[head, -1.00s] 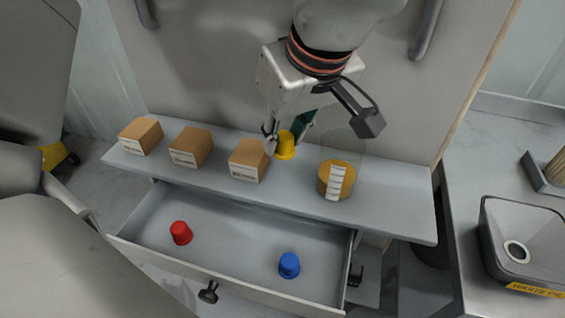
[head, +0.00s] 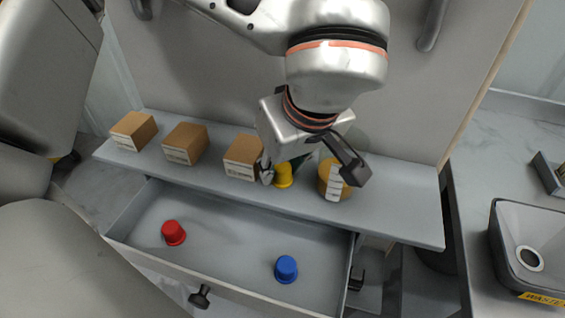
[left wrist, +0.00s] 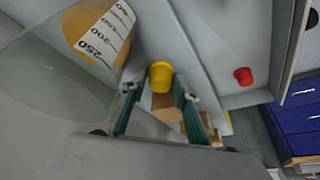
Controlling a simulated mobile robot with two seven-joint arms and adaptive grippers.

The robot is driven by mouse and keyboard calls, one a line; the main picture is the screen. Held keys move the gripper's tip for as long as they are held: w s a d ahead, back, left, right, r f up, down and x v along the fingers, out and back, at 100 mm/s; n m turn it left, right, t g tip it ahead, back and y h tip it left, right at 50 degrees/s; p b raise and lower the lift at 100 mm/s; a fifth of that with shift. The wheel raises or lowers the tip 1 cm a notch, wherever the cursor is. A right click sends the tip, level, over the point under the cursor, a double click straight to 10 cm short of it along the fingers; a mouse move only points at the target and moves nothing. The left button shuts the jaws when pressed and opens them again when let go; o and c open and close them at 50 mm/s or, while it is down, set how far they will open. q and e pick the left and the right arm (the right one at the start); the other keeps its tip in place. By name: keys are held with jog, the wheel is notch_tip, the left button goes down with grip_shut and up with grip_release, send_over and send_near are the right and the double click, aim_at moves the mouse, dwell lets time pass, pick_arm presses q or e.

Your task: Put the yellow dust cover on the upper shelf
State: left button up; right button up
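The yellow dust cover (head: 283,176) is a small cup with a brim, at the grey upper shelf (head: 398,205), between a cardboard box and a glass beaker. I cannot tell if it touches the shelf surface. My left gripper (head: 284,171) comes down from above, its fingers on either side of the cover, and appears shut on it. In the left wrist view the cover (left wrist: 161,77) sits between the green-padded fingertips (left wrist: 157,86). My right gripper is not in view.
The beaker (head: 333,181) with amber contents stands close to the right of the gripper. Several boxes (head: 185,145) line the shelf's left. An open drawer (head: 225,240) below holds a red cover (head: 173,232) and a blue cover (head: 286,269). The shelf's right end is clear.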

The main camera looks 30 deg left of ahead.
aim_at(282, 165)
pick_arm(q)
jog(key=shift+r, duration=0.15)
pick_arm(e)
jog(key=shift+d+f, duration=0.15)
pick_arm(q)
jog(key=p+v, duration=0.1)
jog(key=v, duration=0.4)
jog(key=shift+r, duration=0.2)
jog(key=p+v, duration=0.2)
jog(key=v, duration=0.4)
jog(key=shift+d+r, duration=0.2)
jog(key=shift+r, duration=0.1)
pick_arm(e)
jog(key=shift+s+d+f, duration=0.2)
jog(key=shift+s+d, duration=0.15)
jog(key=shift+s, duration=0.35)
pick_arm(q)
jog(key=shift+s, duration=0.1)
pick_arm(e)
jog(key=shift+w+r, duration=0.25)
pick_arm(q)
jog(key=shift+s, duration=0.1)
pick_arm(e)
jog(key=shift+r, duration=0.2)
